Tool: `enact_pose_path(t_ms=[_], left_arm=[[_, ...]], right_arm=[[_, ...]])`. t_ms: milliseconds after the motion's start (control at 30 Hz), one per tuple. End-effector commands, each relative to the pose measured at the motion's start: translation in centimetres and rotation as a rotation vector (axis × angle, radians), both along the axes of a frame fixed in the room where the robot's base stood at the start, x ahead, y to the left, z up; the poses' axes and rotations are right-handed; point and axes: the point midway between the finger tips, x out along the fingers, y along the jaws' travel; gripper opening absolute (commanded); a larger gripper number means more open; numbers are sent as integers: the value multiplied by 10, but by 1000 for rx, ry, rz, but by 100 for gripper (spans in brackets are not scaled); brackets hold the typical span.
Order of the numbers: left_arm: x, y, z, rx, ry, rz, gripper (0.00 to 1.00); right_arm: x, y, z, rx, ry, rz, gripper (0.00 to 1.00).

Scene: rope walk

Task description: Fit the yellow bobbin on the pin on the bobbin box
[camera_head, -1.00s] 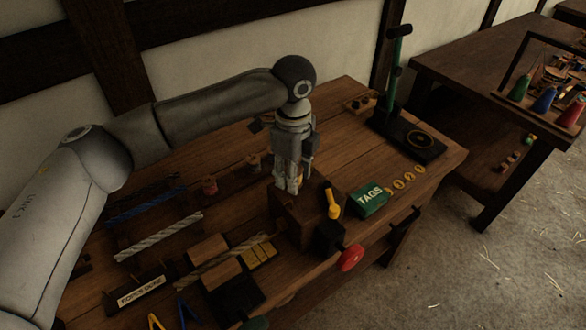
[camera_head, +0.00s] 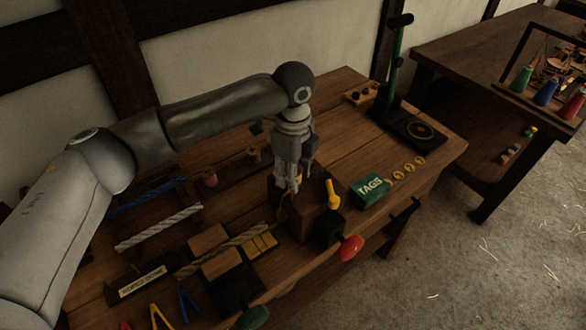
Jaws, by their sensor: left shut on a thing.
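My left gripper (camera_head: 292,188) points down over the brown wooden box (camera_head: 302,223), near its top. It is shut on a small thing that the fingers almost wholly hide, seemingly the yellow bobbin. A thin yellow strand (camera_head: 282,212) shows just below and left of the fingers, against the box. The pin is not visible, and I cannot tell whether the held thing touches the box. My right gripper is not in view.
A yellow handle (camera_head: 332,195) stands close right of the gripper, above a black block (camera_head: 327,229) with a red knob (camera_head: 350,248). The green TAGS box (camera_head: 370,188) lies further right. Ropes (camera_head: 158,229) and wooden blocks (camera_head: 208,241) lie to the left.

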Motion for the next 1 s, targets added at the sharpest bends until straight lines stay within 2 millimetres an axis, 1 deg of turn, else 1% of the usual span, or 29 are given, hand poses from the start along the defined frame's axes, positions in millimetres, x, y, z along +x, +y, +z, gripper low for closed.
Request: enact_pose_path(t_ms=[333, 367, 533, 867, 967, 1000], left_arm=[[0, 0, -1, -1, -1, 0, 18], [0, 0, -1, -1, -1, 0, 40], [0, 0, -1, 0, 0, 0, 61], [0, 0, 0, -1, -1, 0, 61], [1, -1, 8, -2, -3, 0, 61], [1, -1, 14, -3, -3, 0, 61]], right_arm=[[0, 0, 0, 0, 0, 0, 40], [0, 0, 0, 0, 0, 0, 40], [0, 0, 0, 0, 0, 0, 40], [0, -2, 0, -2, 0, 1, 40], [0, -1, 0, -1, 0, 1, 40], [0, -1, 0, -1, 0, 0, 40]])
